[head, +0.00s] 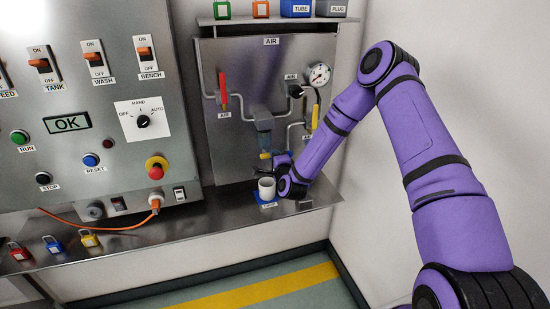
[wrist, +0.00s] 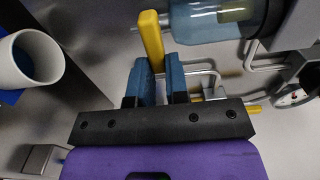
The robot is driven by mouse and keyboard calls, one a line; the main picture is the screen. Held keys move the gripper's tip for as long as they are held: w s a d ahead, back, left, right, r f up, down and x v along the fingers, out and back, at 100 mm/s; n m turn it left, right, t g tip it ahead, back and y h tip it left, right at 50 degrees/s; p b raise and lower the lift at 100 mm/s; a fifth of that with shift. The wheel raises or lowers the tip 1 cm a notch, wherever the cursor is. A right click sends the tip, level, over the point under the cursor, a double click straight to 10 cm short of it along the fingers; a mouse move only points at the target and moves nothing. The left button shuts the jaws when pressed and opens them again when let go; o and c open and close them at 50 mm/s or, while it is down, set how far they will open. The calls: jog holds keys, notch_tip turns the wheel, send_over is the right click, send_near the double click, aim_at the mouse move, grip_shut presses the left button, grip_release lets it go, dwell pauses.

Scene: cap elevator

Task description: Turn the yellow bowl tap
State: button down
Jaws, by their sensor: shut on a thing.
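The yellow bowl tap (wrist: 152,42) is a small yellow lever beside the end of the clear blue bowl (wrist: 212,20) in the wrist view. My gripper (wrist: 158,78) has its two blue fingertips closed around the lower part of the lever, whose far end sticks out beyond them. In the head view the bowl (head: 263,121) hangs on the steel air panel.
A white cup (head: 267,189) stands on a blue mat on the shelf, just below my gripper; it also shows in the wrist view (wrist: 30,60). A red lever (head: 222,88), a yellow-handled valve (head: 314,116) and a gauge (head: 319,75) are on the panel around it.

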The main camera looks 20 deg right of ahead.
jog(key=shift+f, duration=0.1)
jog(key=c, duration=1.1)
grip_release()
jog(key=s, duration=1)
jog(key=shift+s, duration=0.4)
